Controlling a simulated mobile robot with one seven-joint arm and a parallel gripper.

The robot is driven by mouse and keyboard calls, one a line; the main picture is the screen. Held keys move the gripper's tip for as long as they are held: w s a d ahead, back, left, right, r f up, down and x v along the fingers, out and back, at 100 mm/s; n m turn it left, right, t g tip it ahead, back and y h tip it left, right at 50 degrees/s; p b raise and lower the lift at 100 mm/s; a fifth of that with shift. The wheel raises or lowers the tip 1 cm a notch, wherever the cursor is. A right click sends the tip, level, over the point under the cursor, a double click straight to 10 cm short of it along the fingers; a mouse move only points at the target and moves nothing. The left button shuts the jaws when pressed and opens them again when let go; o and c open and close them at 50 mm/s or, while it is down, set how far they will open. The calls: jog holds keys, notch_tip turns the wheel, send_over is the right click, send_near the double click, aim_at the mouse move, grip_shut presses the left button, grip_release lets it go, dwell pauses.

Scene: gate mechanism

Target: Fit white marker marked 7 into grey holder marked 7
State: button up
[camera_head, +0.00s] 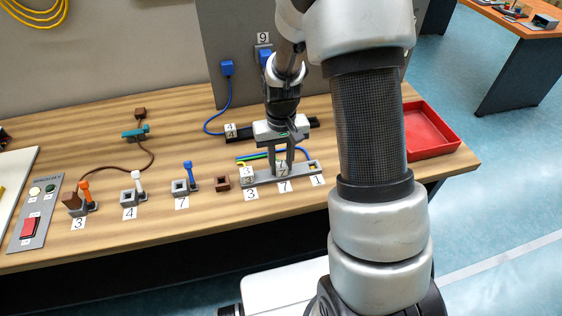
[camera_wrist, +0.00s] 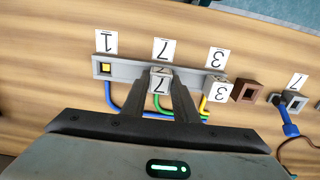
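The white marker marked 7 (camera_wrist: 160,84) is a small pale block between my gripper's fingertips in the wrist view. My gripper (camera_head: 283,167) points down over the grey holder strip, with its fingers against both sides of the marker. The grey holder (camera_head: 308,172) is a long strip at the table's front with labels 3, 7 and 1; the 7 label (camera_wrist: 162,50) lies beside its middle place. The marker is at that middle place; how deep it sits is hidden by the fingers. A green cable (camera_wrist: 158,102) shows beside it.
A white marker marked 3 (camera_wrist: 216,89) stands at the strip's 3 end. The place by label 1 (camera_wrist: 105,68) shows a yellow square. A brown square holder (camera_head: 222,182) and a grey one with a blue lever (camera_head: 180,187) stand left. A red tray (camera_head: 428,130) lies right.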

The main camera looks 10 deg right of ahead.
jog(key=o, duration=0.6)
jog(key=shift+r, duration=0.1)
notch_tip(320, 180, up, 17)
jog(key=p, duration=0.1)
jog(key=shift+p, duration=0.3)
